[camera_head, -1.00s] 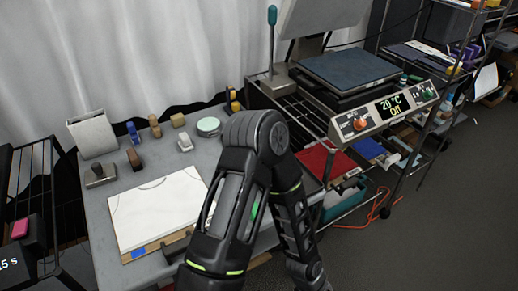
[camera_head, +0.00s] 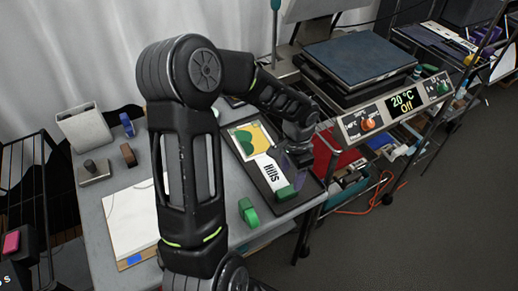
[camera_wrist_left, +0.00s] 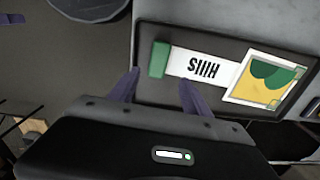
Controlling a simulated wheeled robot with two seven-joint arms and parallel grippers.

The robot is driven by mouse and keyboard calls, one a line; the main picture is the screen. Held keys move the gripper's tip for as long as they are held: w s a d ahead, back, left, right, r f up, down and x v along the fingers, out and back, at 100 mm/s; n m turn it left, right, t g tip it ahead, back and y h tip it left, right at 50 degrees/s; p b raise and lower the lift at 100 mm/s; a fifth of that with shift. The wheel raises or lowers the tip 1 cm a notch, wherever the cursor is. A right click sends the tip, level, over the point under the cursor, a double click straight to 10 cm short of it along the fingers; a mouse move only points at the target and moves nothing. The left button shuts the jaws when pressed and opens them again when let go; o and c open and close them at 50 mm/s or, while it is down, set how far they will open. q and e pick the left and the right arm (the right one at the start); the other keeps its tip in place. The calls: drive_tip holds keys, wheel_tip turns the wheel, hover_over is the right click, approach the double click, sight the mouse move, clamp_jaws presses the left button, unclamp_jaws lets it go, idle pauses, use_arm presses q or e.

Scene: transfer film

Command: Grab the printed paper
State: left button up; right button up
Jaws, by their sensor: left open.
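The printed paper shows a yellow and green picture (camera_head: 248,137) and a white strip with the word "Hills" (camera_head: 268,174). It lies on a dark board at the table's right side. In the left wrist view, the picture (camera_wrist_left: 268,80) is at the right and the strip (camera_wrist_left: 193,64) lies left of it. A green block (camera_wrist_left: 158,58) sits at the strip's end. My left gripper (camera_head: 298,158) is over the board's right edge, partly hidden by the wrist. In the wrist view its purple fingers (camera_wrist_left: 157,92) are apart and empty, near the strip and block. My right gripper is out of view.
A white sheet (camera_head: 133,218) lies at the left, partly behind my arm. A heat press with a control panel (camera_head: 385,112) stands at the right. A grey box (camera_head: 85,128) stands at back left.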

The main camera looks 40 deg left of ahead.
sight(290, 189)
use_arm(q)
drive_tip(key=shift+f, duration=1)
drive_tip(key=shift+s+d, duration=0.1)
wheel_tip(290, 189, down, 5)
drive_tip(key=shift+s+d+f+p, duration=0.1)
drive_tip(key=shift+p, duration=0.45)
drive_tip(key=shift+c, duration=0.3)
clamp_jaws()
